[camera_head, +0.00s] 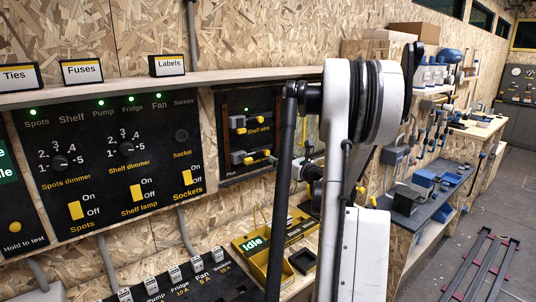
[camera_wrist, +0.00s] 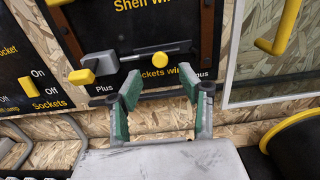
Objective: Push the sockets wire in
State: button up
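The sockets wire fitting (camera_wrist: 101,63) is in the wrist view, above the "Plus" and "Sockets wire" lettering on a black panel. It has a grey block, a grey bar running right, a yellow piece (camera_wrist: 82,77) at lower left and a round yellow knob (camera_wrist: 160,60) near the middle. In the head view it is the lower fitting (camera_head: 241,158) on the panel. My gripper (camera_wrist: 160,81) is open, with green-padded fingers either side of a gap below the yellow knob. No grip on the knob shows; contact is unclear. In the head view my arm mostly hides the gripper.
The shelf wire fitting (camera_head: 240,122) sits above on the same panel. A switch panel (camera_head: 110,160) with dials and yellow switches is to the left. A yellow tray (camera_head: 270,245) lies below. A yellow handle (camera_wrist: 281,28) stands out at right in the wrist view.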

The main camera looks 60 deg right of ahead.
aim_at(268, 152)
jog(key=x, duration=0.6)
jog(key=shift+w+d, duration=0.2)
jog(key=shift+w, duration=0.2)
grip_shut()
